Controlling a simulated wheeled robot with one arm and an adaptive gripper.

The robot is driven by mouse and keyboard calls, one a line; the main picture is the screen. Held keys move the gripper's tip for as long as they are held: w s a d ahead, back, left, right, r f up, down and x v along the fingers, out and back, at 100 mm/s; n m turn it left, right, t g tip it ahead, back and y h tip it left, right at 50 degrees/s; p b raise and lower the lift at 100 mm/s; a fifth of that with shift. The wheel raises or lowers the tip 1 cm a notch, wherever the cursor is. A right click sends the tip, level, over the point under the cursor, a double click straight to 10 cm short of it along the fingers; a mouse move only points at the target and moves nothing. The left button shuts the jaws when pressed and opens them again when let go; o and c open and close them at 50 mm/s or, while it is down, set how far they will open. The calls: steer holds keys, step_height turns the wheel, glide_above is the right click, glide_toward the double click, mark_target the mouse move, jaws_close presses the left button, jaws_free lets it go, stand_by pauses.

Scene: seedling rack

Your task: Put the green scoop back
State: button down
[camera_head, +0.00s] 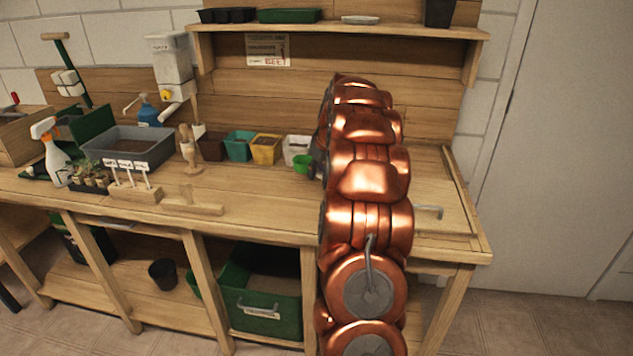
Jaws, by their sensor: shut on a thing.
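The green scoop (302,163) shows as a small bright green shape just above the bench top, in front of a white square pot. My gripper (315,164) is at its right and is shut on it. Most of my gripper is hidden behind my copper-coloured arm, so the fingers and the scoop's handle cannot be made out.
The wooden bench (262,199) holds brown, teal, yellow and white pots, a grey soil tub (162,150), a label block (135,192) and a spray bottle (53,155). A shelf (345,30) hangs above. A green crate (258,318) stands below.

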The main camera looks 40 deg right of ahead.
mark_target(317, 193)
steer(key=shift+f, duration=1.9)
steer(key=shift+f, duration=0.2)
steer(key=c, duration=1)
jaws_free()
steer(key=shift+c, duration=0.2)
steer(key=shift+r, duration=0.15)
